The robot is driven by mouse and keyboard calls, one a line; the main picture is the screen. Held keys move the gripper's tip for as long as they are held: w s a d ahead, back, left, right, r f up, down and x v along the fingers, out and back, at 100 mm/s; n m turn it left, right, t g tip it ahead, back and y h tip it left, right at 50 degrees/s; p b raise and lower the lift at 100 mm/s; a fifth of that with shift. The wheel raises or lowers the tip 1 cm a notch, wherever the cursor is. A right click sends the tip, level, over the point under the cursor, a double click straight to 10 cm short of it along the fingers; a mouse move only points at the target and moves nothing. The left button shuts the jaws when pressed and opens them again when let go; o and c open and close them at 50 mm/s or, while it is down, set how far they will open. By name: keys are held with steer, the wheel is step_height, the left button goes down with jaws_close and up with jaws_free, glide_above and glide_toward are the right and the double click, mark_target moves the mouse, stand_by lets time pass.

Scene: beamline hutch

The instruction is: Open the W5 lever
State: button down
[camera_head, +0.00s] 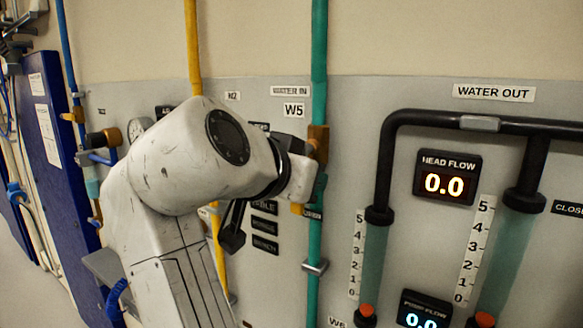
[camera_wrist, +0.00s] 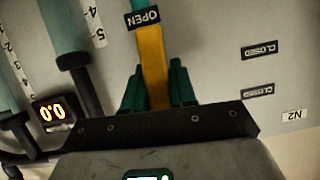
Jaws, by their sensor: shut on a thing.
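The W5 label (camera_head: 294,109) is on the grey panel beside a teal vertical pipe (camera_head: 319,60). A brass-coloured valve body (camera_head: 318,140) sits on this pipe just below the label. In the wrist view, a yellow-orange lever (camera_wrist: 152,52) stands between the green fingers of my gripper (camera_wrist: 157,88), which is shut on it. The lever's upper end in that view meets a black OPEN label (camera_wrist: 141,17). In the head view, my wrist hides most of the lever and the fingers; a small yellow piece (camera_head: 297,209) shows below my gripper.
Right of the valve are black pipework (camera_head: 450,121), flow tubes and a HEAD FLOW display (camera_head: 446,184) reading 0.0. A yellow pipe (camera_head: 193,45) runs behind my arm. A blue panel (camera_head: 62,180) stands at left. Two CLOSED labels show in the wrist view (camera_wrist: 258,50).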

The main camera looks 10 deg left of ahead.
steer(key=shift+s+d+f+n, duration=0.1)
steer(key=shift+d+f+n, duration=0.05)
steer(key=shift+n, duration=0.15)
stand_by(0.4)
steer(key=c, duration=1)
jaws_free()
steer(key=shift+h, duration=0.3)
steer(key=b+v, duration=0.2)
steer(key=v, duration=0.9)
steer(key=shift+b, duration=0.35)
